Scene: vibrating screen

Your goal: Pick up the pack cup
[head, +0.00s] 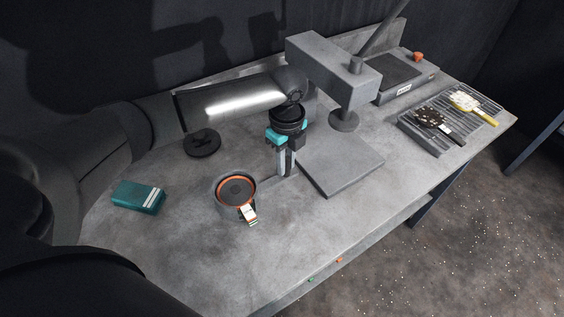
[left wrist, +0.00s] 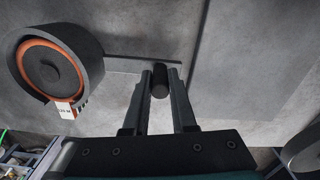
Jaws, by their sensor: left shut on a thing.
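My left gripper (head: 286,170) points down over the bench, to the right of a round grey cup-like holder (head: 220,200). In the left wrist view the gripper (left wrist: 160,74) is shut on a small dark cylinder (left wrist: 160,88) between its fingertips. I cannot tell for sure whether this cylinder is the pack cup. The round holder has an orange ring inside and a white tag on its front. It also shows in the left wrist view (left wrist: 88,45), apart from the fingers. My right gripper is not in view.
A grey flat plate (head: 345,172) with a post and overhead block (head: 330,65) stands right of the gripper. A black disc (head: 202,143) and a teal box (head: 138,197) lie left. The front bench is clear.

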